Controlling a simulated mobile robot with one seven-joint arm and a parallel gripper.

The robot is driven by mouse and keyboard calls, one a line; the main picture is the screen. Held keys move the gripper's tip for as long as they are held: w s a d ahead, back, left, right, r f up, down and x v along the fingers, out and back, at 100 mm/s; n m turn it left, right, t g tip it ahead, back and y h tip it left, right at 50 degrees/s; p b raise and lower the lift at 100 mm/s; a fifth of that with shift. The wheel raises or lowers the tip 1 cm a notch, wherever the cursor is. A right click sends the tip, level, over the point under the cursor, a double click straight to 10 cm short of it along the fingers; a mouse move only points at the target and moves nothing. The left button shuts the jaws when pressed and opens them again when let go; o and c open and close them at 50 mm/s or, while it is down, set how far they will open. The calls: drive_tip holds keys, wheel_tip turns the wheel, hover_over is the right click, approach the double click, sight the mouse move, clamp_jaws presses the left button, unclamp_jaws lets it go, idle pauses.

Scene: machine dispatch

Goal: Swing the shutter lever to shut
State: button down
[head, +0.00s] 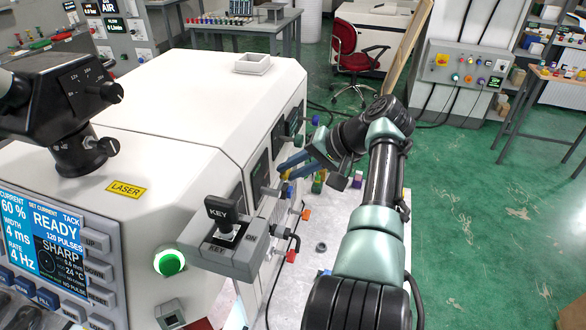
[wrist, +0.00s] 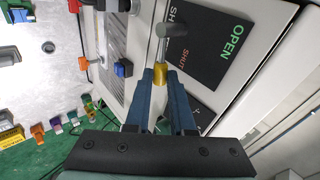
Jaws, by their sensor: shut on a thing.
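The shutter lever shows in the wrist view as a grey rod with a brass-coloured end (wrist: 160,75). It stands in front of a dark label plate (wrist: 210,42) that reads OPEN in green and SHUT in red. My gripper (wrist: 160,78) has its blue fingers closed on the brass-coloured end. In the head view my gripper (head: 287,170) reaches in from the right to the side of the white machine (head: 200,85). The lever is mostly hidden there by the fingers, and I cannot tell its exact angle against the labels.
A key switch box (head: 225,250) juts from the machine's near side, below and left of my gripper. Coloured knobs and plugs line the same side. A light bench top (head: 335,215) with small coloured parts lies below. Green floor is open to the right.

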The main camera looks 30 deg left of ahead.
drive_tip(key=c, duration=0.8)
unclamp_jaws()
drive_tip(key=shift+o, duration=0.2)
drive_tip(key=b+v, duration=0.3)
drive_tip(key=v, duration=0.9)
drive_tip(key=shift+d+r+b, duration=0.3)
drive_tip(key=shift+r+b, duration=0.05)
drive_tip(key=shift+b, duration=0.05)
drive_tip(key=shift+w, duration=0.1)
